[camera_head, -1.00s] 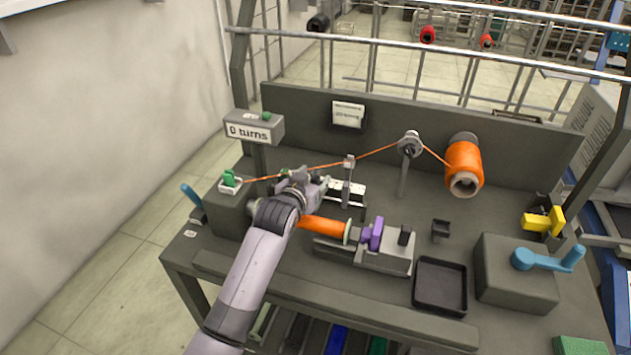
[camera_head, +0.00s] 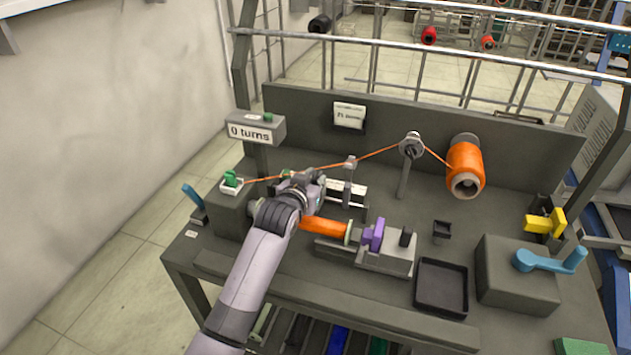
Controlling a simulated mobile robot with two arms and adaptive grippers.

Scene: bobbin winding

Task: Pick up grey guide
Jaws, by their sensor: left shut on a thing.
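My left gripper (camera_head: 314,180) is over the middle left of the bench, behind the orange bobbin. It is shut on what seems to be the grey guide, which is mostly hidden by the gripper and wrist. A small grey eyelet block (camera_head: 350,162) stands on a thin post just right of the gripper, with the orange thread passing at it. The white-marked rail (camera_head: 352,187) runs behind and right of the gripper. My right gripper does not show.
The orange bobbin (camera_head: 323,226) sits by a purple clamp (camera_head: 374,235). The thread runs to a pulley (camera_head: 411,147) and an orange spool (camera_head: 465,166). A counter (camera_head: 255,130) reads 0 turns. A black tray (camera_head: 440,287) and a blue crank (camera_head: 548,260) are at right.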

